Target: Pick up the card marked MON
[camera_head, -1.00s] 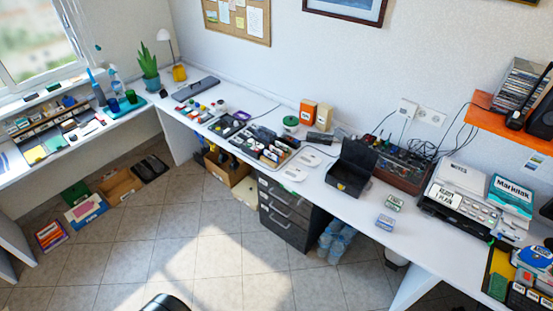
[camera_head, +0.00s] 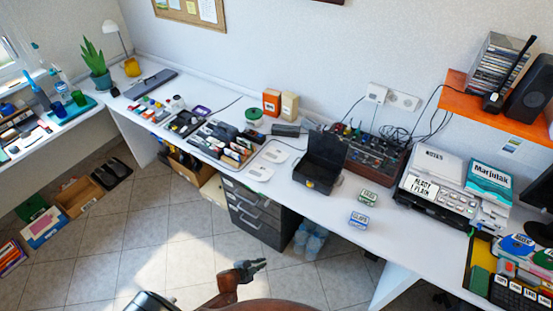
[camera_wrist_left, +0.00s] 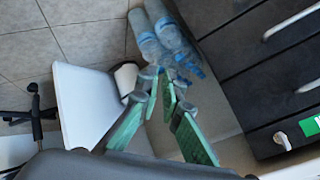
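I cannot read MON on any card. Small labelled cards or boxes (camera_head: 516,293) stand in a dark holder at the lower right of the head view, their lettering too small to read. More upright cards (camera_head: 228,148) fill a tray at the middle of the desk. My left gripper (camera_head: 255,267) is low in front of the desk, over the floor, clear of the cards. In the left wrist view its green-padded fingers (camera_wrist_left: 160,130) are spread with nothing between them. My right gripper is not in view.
The white desk (camera_head: 315,207) runs along the wall. On it are an open black box (camera_head: 320,165), two small tins (camera_head: 359,219) and a printer (camera_head: 440,190). A dark drawer unit (camera_head: 255,215) and bottles (camera_head: 308,236) stand below. An orange shelf (camera_head: 500,112) overhangs the right.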

